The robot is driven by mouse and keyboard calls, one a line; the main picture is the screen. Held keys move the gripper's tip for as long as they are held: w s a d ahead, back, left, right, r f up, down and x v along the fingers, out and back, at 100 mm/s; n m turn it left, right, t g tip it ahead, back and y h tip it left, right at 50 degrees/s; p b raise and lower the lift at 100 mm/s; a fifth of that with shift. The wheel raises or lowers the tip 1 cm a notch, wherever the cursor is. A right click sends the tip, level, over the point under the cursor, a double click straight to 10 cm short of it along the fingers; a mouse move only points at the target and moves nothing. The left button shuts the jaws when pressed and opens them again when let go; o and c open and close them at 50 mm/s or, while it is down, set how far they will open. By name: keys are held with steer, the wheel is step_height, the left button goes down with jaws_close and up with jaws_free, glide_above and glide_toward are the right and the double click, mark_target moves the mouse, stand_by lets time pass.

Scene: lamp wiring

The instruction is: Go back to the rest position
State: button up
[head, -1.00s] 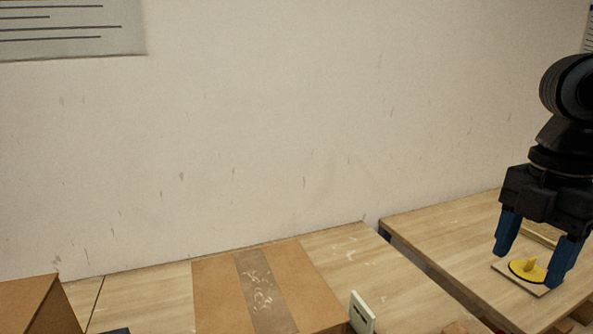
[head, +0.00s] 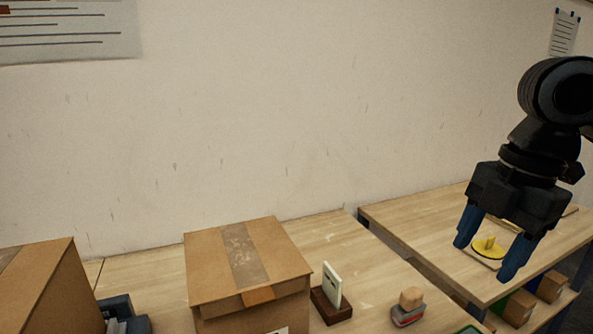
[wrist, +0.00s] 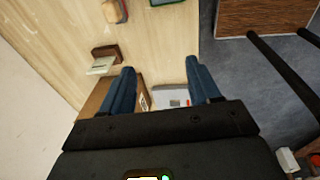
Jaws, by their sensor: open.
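My gripper (head: 486,243) is at the right of the head view, fingers pointing down, open and with nothing held between its blue fingers. In the head view it appears in front of the right table (head: 420,215). A yellow round piece with a raised knob (head: 488,247) lies on a small board on that table and shows between the fingers. The wrist view shows both blue fingers (wrist: 162,88) apart, with a cardboard box and a pale item beyond them.
A closed cardboard box (head: 205,258) stands on the left table (head: 150,268), another box (head: 45,290) at far left. A card on a dark stand (head: 331,306) and a small block-topped item (head: 409,306) stand right of the middle box. A gap separates the tables.

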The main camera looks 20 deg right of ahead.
steer(key=w+a+r+m+t+y, duration=0.35)
steer(key=w+a+t+y, duration=0.2)
steer(key=a, duration=0.65)
steer(key=w+a+r+m+t+y, duration=0.2)
steer(key=w+a+m+t+y, duration=0.35)
steer(key=a, duration=0.65)
steer(key=s+d+f+m+t+h, duration=0.1)
steer(key=s+f+m+t+h, duration=0.2)
steer(key=s+f+m+h, duration=0.4)
steer(key=s+f+m+t+h, duration=0.25)
steer(key=f+m, duration=0.35)
steer(key=f, duration=0.3)
steer(key=s+d+f+n+g+h, duration=0.1)
steer(key=s+d+f, duration=0.1)
steer(key=s, duration=0.7)
steer(key=s+d+f+n+g+h, duration=0.1)
steer(key=s+d+f, duration=0.15)
steer(key=s, duration=0.65)
steer(key=s+d+f+n+g+h, duration=0.1)
steer(key=s+d+f+n, duration=0.1)
steer(key=s, duration=0.7)
step_height(320, 180, down, 8)
steer(key=b, duration=0.8)
steer(key=shift+s+d, duration=0.2)
